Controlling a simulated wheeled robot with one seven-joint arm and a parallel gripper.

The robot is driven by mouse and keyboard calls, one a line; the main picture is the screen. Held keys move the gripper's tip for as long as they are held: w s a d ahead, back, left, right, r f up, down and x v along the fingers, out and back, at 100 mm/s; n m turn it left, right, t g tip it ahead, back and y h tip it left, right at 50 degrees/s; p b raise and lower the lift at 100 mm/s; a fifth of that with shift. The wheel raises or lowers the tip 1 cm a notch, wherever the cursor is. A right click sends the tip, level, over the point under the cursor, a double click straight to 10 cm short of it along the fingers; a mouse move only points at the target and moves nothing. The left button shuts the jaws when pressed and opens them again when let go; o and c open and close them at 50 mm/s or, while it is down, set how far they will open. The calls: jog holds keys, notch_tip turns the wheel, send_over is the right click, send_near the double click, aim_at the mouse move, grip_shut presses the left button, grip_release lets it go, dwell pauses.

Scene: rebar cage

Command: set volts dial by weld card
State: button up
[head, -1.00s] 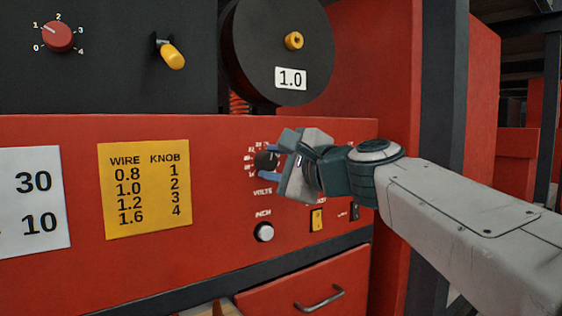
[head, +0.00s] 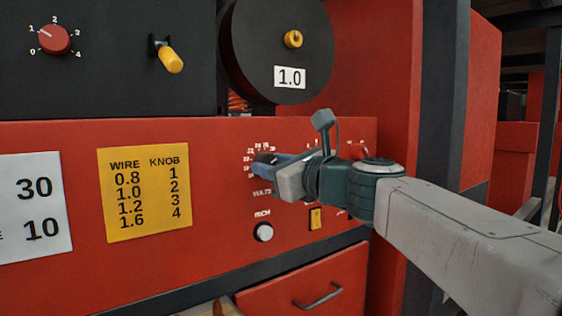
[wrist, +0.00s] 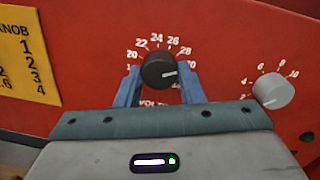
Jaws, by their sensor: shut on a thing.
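The volts dial is a black round knob (wrist: 158,70) with a white pointer line, on the red panel. In the wrist view its scale runs from about 20 at left over 24 at top to 30 at right. The pointer faces right, close to the 30 mark. My gripper (wrist: 158,75) has its blue fingers on either side of the dial, shut on it. In the head view my gripper (head: 266,164) covers most of the dial. A white card (head: 35,205) at the left edge, cut off, shows 30 above 10; its heading is out of view.
A yellow wire/knob card (head: 145,192) is on the panel. A white inch button (head: 264,232) and yellow switch (head: 316,218) sit below the dial. A grey knob (wrist: 272,90) is close on the right. A red knob (head: 55,39) and yellow lever (head: 169,57) are above.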

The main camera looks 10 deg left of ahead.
jog(key=shift+m, duration=0.9)
jog(key=shift+f, duration=0.1)
jog(key=o, duration=1)
jog(key=v, duration=1.3)
jog(key=shift+s+d+b, duration=0.3)
jog(key=shift+b, duration=0.05)
jog(key=shift+f, duration=0.15)
